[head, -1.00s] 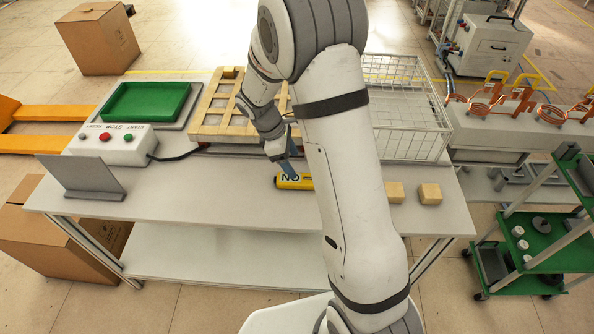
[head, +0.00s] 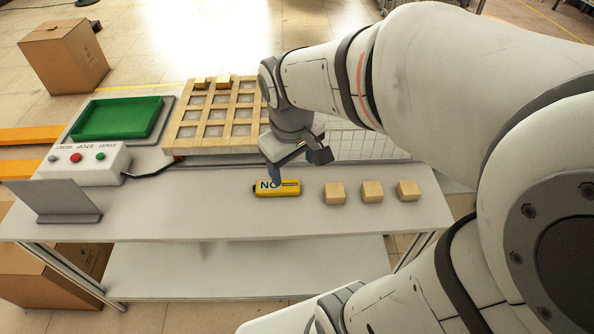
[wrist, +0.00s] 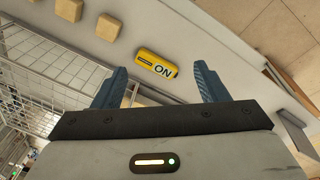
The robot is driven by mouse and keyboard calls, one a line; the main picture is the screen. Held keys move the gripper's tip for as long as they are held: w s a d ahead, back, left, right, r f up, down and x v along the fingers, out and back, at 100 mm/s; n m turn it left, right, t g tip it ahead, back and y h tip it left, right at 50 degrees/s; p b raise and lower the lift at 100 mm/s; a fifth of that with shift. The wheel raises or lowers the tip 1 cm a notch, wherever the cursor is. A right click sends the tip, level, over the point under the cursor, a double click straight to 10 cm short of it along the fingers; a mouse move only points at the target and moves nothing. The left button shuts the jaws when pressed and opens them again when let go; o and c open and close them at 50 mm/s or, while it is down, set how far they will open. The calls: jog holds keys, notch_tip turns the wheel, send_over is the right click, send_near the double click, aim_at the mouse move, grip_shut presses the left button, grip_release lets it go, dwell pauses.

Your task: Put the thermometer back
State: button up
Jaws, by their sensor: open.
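The thermometer appears to be the yellow device (head: 277,188) marked ON, lying flat on the grey table (head: 200,215) near its middle. It also shows in the wrist view (wrist: 156,64), in line with the gap between the fingers. My gripper (head: 275,177) points down just over it, and its blue fingers partly cover the device in the head view. In the wrist view my gripper (wrist: 160,70) is open, with nothing held between its fingertips. The remaining distance down to the device is hard to judge.
Wooden blocks (head: 372,191) stand in a row right of the device. Behind are a wooden grid rack (head: 178,128), a green tray (head: 160,104) and a wire basket (head: 350,143). A button box (head: 110,163) and grey plate (head: 60,205) stand left. The table's front middle is clear.

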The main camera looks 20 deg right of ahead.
jog(key=s+m, duration=0.1)
jog(key=s, duration=0.1)
jog(key=s+m, duration=0.1)
jog(key=s+m+t, duration=0.1)
jog(key=s, duration=0.1)
jog(key=shift+s+a+r+y, duration=0.25)
jog(key=shift+s+r+y, duration=0.1)
jog(key=shift+r+y, duration=0.05)
jog(key=shift+c, duration=0.6)
